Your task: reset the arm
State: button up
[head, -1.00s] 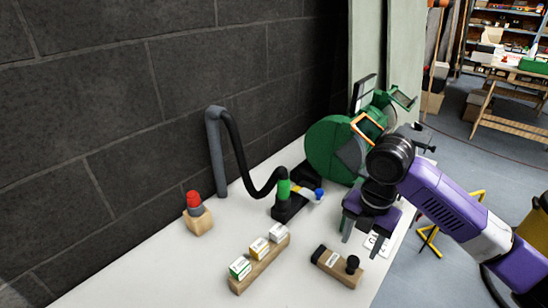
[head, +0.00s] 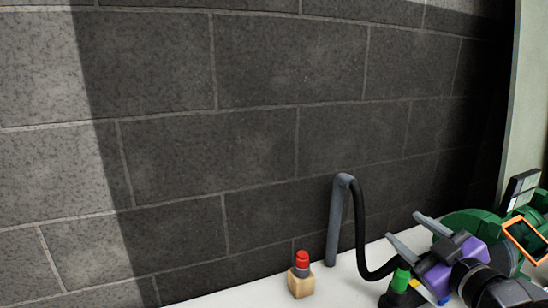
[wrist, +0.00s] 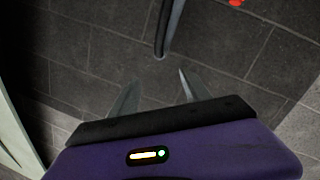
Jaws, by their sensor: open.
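My gripper (head: 409,230) is at the lower right of the head view, raised above the white table beside the green machine. Its two grey fingers are spread apart with nothing between them, and they point up and to the left toward the wall. In the wrist view my gripper (wrist: 155,90) also shows its fingers apart and empty, facing the dark block wall.
A dark block wall (head: 210,150) fills most of the head view. A grey pipe with a black hose (head: 338,220) stands left of my gripper. A red-topped wooden block (head: 301,283) sits on the white table (head: 240,300). A green machine (head: 475,222) is at the right.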

jog(key=s+a+f+m+h, duration=0.1)
jog(key=s+f, duration=0.5)
jog(key=s, duration=0.8)
jog(key=s+a+f+m+g+h, duration=0.1)
jog(key=s+a+f+m, duration=0.3)
jog(key=s, duration=1.1)
jog(key=s+a+f+m+g+h, duration=0.1)
jog(key=s+a+f+m, duration=0.2)
jog(key=s+f, duration=0.6)
jog(key=s+a, duration=0.1)
jog(key=s, duration=0.5)
jog(key=shift+a, duration=0.1)
